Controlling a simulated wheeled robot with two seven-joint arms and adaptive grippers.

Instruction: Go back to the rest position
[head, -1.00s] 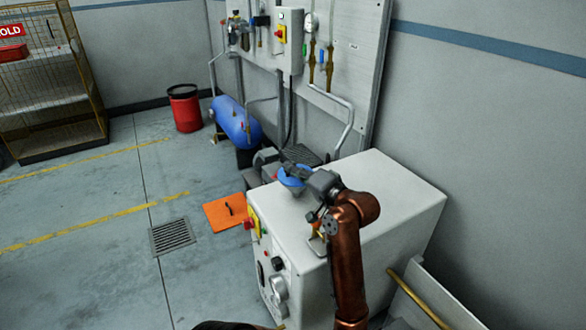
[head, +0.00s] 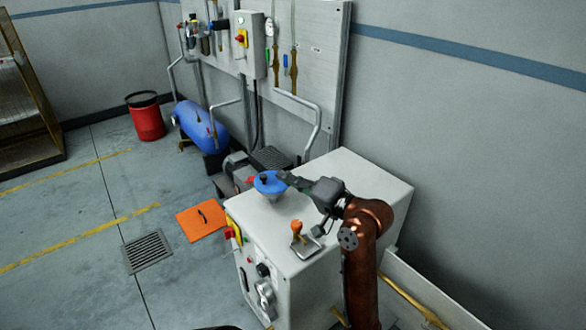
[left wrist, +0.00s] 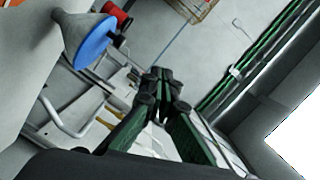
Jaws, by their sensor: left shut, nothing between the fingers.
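My left gripper (head: 285,178) is shut and empty above the top of the white cabinet (head: 345,180). Its fingers point left, beside a blue-topped grey funnel-like piece (head: 268,184); in the head view the tips come close to its rim, and I cannot tell whether they touch. In the left wrist view the closed fingertips (left wrist: 158,78) show at the middle, with the blue disc (left wrist: 97,42) apart at the upper left. My right gripper is not in view.
An orange-handled lever (head: 297,230) stands on the cabinet top near my arm. Knobs and a red button (head: 229,233) are on the cabinet's front. A wall panel (head: 310,60) with pipes, a blue tank (head: 201,125) and a red bin (head: 146,118) stand behind.

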